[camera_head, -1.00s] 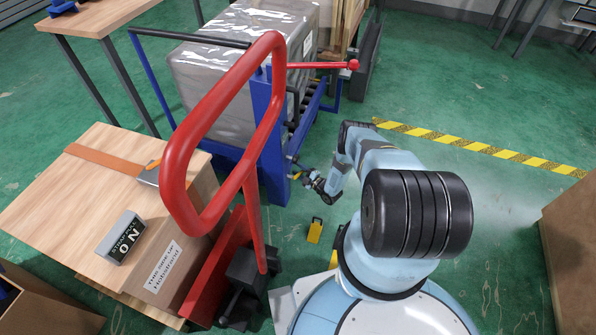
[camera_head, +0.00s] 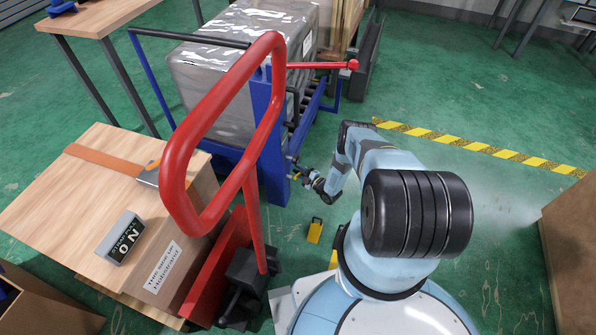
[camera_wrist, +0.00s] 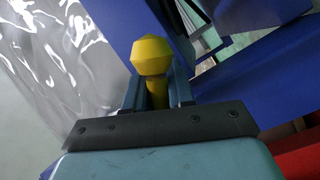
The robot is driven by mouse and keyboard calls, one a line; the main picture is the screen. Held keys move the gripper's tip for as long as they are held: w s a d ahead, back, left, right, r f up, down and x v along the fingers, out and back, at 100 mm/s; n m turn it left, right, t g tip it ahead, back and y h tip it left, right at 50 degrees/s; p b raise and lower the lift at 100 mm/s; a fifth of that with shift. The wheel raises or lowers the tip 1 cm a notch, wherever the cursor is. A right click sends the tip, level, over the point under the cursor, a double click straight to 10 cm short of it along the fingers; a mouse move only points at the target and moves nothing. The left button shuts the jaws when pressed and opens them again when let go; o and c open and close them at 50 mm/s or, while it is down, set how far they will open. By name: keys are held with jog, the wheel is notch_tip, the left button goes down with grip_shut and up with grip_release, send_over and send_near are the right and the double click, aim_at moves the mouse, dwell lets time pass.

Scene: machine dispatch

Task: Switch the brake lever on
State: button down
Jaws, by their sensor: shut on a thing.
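The brake lever shows in the wrist view as a yellow handle with a faceted knob (camera_wrist: 152,55). My gripper (camera_wrist: 155,92) is shut on its stem, one finger on each side, and the knob stands out past the fingertips. In the head view my gripper (camera_head: 303,172) is low beside the blue upright frame (camera_head: 268,140) of the machine. Only a small bit of yellow shows there, so the lever's angle is hard to tell.
A red lever with a ball end (camera_head: 353,65) sticks out above my arm. A red hand-truck handle (camera_head: 185,150) and boxes stand at left. A small yellow object (camera_head: 315,232) lies on the floor. A grey wrapped load (camera_head: 215,80) sits behind the frame.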

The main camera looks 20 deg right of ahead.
jog(key=shift+w+d+r+n+t, duration=0.1)
jog(key=shift+w+r+n+t, duration=0.1)
jog(key=shift+r+n, duration=0.2)
jog(key=shift+w+r+n+t, duration=0.1)
jog(key=shift+r+n+t, duration=0.15)
jog(key=shift+n, duration=0.15)
jog(key=c, duration=1.1)
grip_release()
jog(key=shift+o, duration=0.2)
jog(key=shift+s, duration=0.1)
jog(key=v, duration=0.7)
jog(key=shift+s+d, duration=0.15)
jog(key=shift+d, duration=0.1)
jog(key=shift+f, duration=0.1)
